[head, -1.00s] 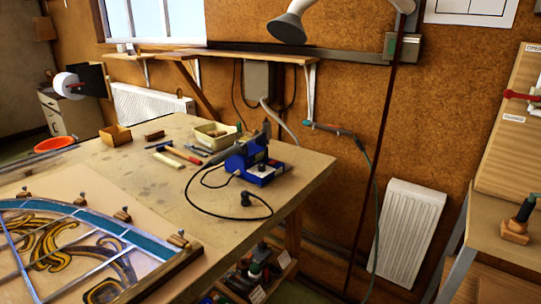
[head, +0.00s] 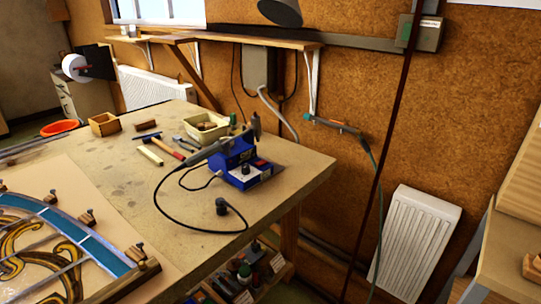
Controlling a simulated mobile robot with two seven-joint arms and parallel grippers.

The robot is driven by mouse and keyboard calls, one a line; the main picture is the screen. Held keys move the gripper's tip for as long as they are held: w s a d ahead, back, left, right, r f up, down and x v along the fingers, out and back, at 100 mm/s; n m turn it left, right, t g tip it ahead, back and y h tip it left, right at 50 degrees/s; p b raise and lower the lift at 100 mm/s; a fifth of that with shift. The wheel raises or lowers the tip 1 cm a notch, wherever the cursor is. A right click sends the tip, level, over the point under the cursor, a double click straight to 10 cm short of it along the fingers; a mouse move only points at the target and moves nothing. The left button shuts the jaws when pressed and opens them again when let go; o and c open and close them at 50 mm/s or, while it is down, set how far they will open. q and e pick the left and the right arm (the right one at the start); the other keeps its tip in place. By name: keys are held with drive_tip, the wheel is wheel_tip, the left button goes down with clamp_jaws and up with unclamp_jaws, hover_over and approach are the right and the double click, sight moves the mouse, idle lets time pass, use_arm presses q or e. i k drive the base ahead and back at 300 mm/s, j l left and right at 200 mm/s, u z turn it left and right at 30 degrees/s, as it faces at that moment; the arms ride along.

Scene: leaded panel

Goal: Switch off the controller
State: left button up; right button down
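A small black piece (head: 221,207) stands at the front of the controller. Neither of my grippers is in view.
A leaded panel (head: 50,235) lies at the lower left, held by small wooden blocks. A white radiator (head: 415,243) stands at right. The bench between panel and controller is mostly clear.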

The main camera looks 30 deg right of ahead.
sight(262, 162)
drive_tip(key=i+l, duration=0.1)
drive_tip(key=l, duration=0.35)
drive_tip(key=i+l, duration=0.1)
drive_tip(key=l, duration=0.35)
drive_tip(key=i+l, duration=0.1)
drive_tip(key=l, duration=0.3)
